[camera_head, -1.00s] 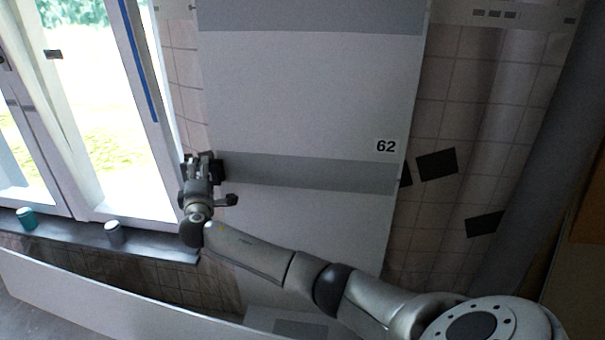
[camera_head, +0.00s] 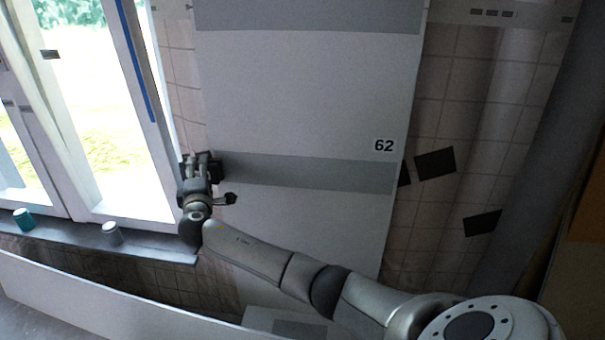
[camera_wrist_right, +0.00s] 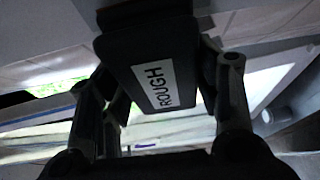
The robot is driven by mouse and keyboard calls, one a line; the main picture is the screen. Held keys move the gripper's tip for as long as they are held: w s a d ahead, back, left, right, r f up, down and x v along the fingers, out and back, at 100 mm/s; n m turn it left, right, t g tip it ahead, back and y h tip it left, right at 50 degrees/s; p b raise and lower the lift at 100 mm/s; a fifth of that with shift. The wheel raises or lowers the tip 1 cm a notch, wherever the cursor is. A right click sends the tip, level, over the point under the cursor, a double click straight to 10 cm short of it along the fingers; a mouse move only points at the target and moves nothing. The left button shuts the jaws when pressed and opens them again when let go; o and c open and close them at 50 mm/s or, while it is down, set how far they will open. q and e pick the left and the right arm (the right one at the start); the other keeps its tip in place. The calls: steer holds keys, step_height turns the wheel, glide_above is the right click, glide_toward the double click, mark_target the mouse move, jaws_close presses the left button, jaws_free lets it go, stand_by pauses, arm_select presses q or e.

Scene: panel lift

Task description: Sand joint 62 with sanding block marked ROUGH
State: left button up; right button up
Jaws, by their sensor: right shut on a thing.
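Joint 62 is the darker grey horizontal band (camera_head: 300,172) across the light wall panel, with the number label 62 (camera_head: 384,146) just above its right end. My right gripper (camera_head: 201,163) is at the left end of this band, by the panel's left edge. It is shut on the dark sanding block (camera_head: 216,167). In the right wrist view the block's label reads ROUGH (camera_wrist_right: 158,84), and the block sits between the fingers. The block appears to be at the panel face, but I cannot tell whether it touches. My left gripper is not in view.
The window (camera_head: 100,110) is close on the left. A teal can (camera_head: 23,218) and a grey can (camera_head: 112,233) stand on the dark sill (camera_head: 150,244). A long white board (camera_head: 110,303) lies below. Dark patches (camera_head: 435,163) mark the tiled wall right of the panel.

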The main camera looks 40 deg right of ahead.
arm_select(q)
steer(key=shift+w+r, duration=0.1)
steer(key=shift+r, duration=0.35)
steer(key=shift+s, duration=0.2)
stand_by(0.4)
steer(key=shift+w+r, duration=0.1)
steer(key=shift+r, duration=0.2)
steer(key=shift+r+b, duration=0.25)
steer(key=shift+b, duration=0.05)
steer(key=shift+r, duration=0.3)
